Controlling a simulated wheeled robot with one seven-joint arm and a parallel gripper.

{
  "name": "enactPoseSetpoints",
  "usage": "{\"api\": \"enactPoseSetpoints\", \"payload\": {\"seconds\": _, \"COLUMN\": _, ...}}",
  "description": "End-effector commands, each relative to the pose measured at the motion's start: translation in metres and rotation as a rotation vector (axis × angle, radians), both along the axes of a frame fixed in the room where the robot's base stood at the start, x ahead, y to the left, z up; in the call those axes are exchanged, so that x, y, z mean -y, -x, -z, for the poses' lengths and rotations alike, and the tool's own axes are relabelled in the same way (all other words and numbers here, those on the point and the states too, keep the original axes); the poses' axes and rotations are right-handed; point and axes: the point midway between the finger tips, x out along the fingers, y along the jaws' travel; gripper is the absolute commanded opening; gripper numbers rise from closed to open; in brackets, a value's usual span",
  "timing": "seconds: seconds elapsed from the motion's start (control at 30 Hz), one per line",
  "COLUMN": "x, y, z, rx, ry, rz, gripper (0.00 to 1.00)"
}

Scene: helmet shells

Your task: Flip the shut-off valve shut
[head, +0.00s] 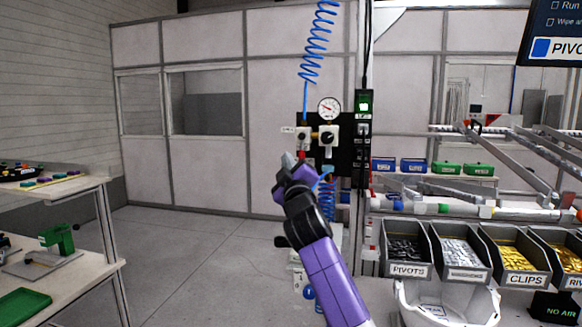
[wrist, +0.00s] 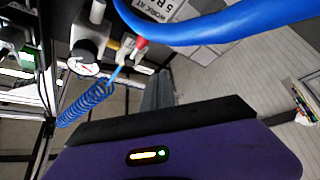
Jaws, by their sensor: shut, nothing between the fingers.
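The shut-off valve (head: 302,138) is a pale block with a dark knob on the air panel, left of the regulator (head: 328,134). A small red part, apparently its lever (head: 302,154), hangs below it. In the wrist view the red lever (wrist: 140,42) juts from a pale fitting near the top centre. My gripper (head: 288,158) is shut and empty, just below and left of the valve in the head view. Its grey fingers show in the wrist view (wrist: 158,88), apart from the lever in the picture. Their depth gap to the valve is unclear.
A round gauge (head: 329,107) sits above the regulator. Blue coiled hose (head: 313,50) hangs overhead, and a thick blue hose (wrist: 230,22) crosses close to the wrist camera. Parts bins (head: 407,250) stand at right, a workbench (head: 75,195) at left. Open floor lies between.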

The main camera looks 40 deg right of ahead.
Motion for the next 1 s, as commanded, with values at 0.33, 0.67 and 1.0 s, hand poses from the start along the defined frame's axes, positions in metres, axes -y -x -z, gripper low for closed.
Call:
{"api": "enactPoseSetpoints", "payload": {"seconds": 0.33, "x": -0.015, "y": 0.034, "z": 0.001, "rx": -0.001, "ry": 0.000, "rz": -0.002, "gripper": 0.00}}
{"api": "enactPoseSetpoints", "payload": {"seconds": 0.67, "x": -0.017, "y": 0.037, "z": 0.000, "rx": -0.001, "ry": 0.001, "rz": -0.003, "gripper": 0.00}}
{"api": "enactPoseSetpoints", "payload": {"seconds": 1.0, "x": -0.017, "y": 0.037, "z": 0.000, "rx": 0.000, "ry": -0.001, "rz": -0.003, "gripper": 0.00}}
